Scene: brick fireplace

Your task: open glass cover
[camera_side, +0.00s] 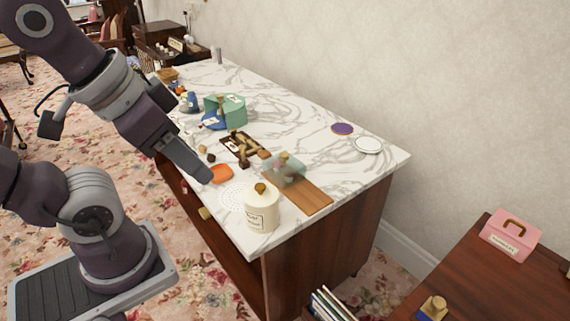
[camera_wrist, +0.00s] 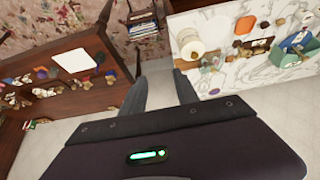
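The glass cover (camera_side: 288,168) is a clear, see-through dome with a small gold knob. It sits over the back end of a wooden board (camera_side: 306,197) near the front right part of the marble counter. The cover also shows small in the wrist view (camera_wrist: 212,60), beside the white canister. My gripper (camera_side: 208,180) hangs over the counter's near edge, left of the cover and apart from it. In the wrist view, my gripper's two fingers (camera_wrist: 160,76) are spread with nothing between them. What lies under the glass is too small to tell.
A white lidded canister (camera_side: 262,210) stands in front of the board. An orange dish (camera_side: 220,174) lies near my fingertips. A dark tray (camera_side: 243,148) with brown pieces and a green box (camera_side: 226,110) stand farther back. The counter right of the cover is clear up to a white plate (camera_side: 368,145).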

